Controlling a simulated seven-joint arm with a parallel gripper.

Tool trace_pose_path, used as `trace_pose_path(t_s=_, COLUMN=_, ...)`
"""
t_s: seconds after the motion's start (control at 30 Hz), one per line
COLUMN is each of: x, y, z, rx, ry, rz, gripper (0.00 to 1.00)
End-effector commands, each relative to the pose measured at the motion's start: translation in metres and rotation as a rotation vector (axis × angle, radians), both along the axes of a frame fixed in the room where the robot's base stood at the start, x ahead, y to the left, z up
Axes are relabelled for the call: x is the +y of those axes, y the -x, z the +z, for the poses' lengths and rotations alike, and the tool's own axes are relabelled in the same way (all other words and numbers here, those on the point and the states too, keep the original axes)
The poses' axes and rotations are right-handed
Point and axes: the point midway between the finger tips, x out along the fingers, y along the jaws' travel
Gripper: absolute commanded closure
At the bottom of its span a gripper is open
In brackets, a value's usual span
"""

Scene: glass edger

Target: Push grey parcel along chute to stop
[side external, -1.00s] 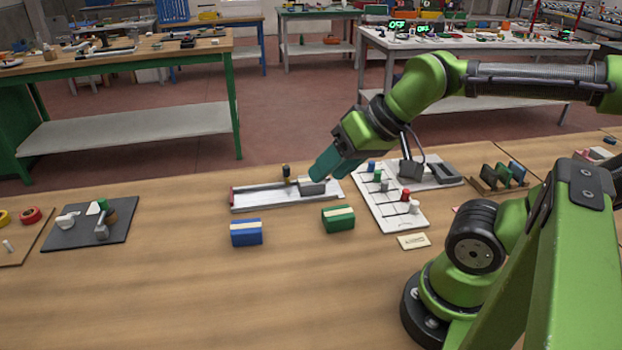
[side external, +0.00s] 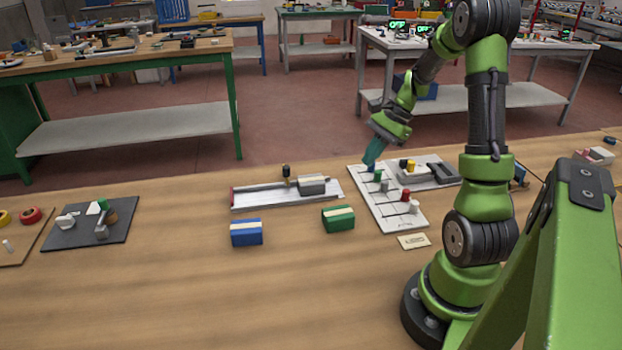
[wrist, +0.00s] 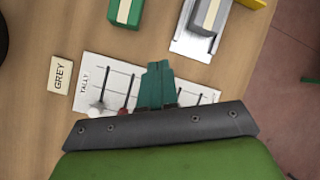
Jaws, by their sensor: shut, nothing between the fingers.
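The grey parcel (side external: 312,184), with a pale stripe on top, sits in the right part of the chute (side external: 262,199). A red stop (side external: 232,197) is at the chute's left end, with bare channel between it and the parcel. The wrist view shows the parcel (wrist: 206,14) near the chute's open end (wrist: 192,46). My gripper (side external: 370,164) is to the right of the chute, apart from the parcel, over the far end of the white tally board (side external: 388,213). Its teal fingers (wrist: 158,66) are together and empty. They partly hide the pegs there.
A blue parcel (side external: 246,232) and a green parcel (side external: 338,219) stand in front of the chute. A card reading GREY (wrist: 59,75) lies by the tally board. A dark upright knob (side external: 286,171) is behind the chute. The front of the bench is clear.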

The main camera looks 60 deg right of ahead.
Motion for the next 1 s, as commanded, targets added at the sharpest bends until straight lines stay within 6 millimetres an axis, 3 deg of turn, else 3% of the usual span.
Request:
trace_pose_path(t_s=0.03, x=-0.021, y=0.006, z=-0.014, rx=0.019, ry=-0.075, rz=-0.102, gripper=1.0)
trace_pose_path(t_s=0.17, x=-0.054, y=0.009, z=-0.031, rx=0.029, ry=-0.232, rz=-0.296, gripper=1.0)
trace_pose_path(t_s=0.23, x=-0.065, y=0.004, z=-0.032, rx=0.021, ry=-0.3, rz=-0.366, gripper=1.0)
trace_pose_path(t_s=0.3, x=-0.068, y=-0.008, z=-0.019, rx=0.0, ry=-0.343, rz=-0.402, gripper=1.0)
trace_pose_path(t_s=0.47, x=-0.059, y=-0.015, z=-0.02, rx=0.006, ry=-0.385, rz=-0.426, gripper=1.0)
trace_pose_path(t_s=0.9, x=-0.015, y=-0.057, z=-0.081, rx=0.009, ry=-0.384, rz=-0.421, gripper=1.0)
trace_pose_path(t_s=1.0, x=-0.004, y=-0.069, z=-0.085, rx=0.005, ry=-0.38, rz=-0.42, gripper=1.0)
